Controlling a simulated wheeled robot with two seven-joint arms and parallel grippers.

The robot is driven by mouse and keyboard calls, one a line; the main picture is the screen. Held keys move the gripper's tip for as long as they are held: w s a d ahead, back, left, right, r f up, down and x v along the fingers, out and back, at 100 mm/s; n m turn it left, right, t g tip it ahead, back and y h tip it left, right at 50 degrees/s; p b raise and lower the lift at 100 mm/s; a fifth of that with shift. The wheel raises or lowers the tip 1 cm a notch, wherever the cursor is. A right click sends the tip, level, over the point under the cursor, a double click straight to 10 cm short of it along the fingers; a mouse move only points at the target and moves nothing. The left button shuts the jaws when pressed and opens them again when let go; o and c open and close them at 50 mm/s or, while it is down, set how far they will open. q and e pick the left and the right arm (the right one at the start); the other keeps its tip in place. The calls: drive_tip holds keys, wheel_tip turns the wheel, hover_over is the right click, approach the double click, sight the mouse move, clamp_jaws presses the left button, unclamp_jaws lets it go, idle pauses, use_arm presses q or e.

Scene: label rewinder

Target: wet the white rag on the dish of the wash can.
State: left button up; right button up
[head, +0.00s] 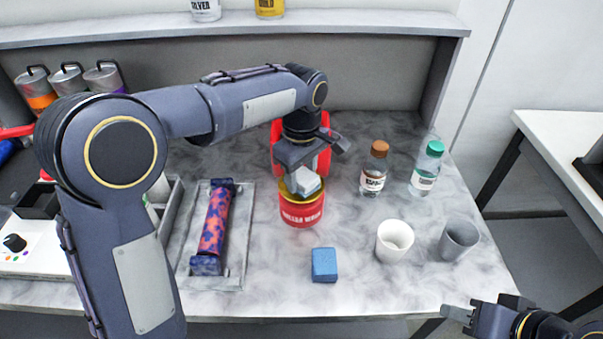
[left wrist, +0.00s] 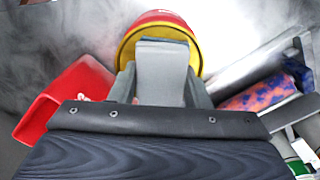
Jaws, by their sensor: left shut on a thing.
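The red wash can (head: 301,212) stands on the marble table near the middle, with a yellow rim around its dish. In the left wrist view the wash can (left wrist: 160,17) shows its red and yellow edge at the top. My left gripper (head: 303,180) points down over the can and is shut on the white rag (head: 306,183), a folded block. The rag (left wrist: 161,72) sits between the fingers in the left wrist view, overlapping the dish; I cannot tell whether it touches the dish. My right gripper (head: 460,315) is at the lower right, away from the table items; its jaw state is unclear.
A red bin (head: 324,160) stands behind the can. A blue block (head: 324,264), a white cup (head: 394,241), a grey cup (head: 458,241) and two bottles (head: 373,172) (head: 426,170) are to the right. A patterned roller (head: 215,222) lies in a tray at left.

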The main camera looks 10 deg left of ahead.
sight(302, 174)
use_arm(q)
wheel_tip(302, 174, up, 7)
drive_tip(key=p, duration=0.6)
drive_tip(key=shift+p, duration=0.35)
idle(0.6)
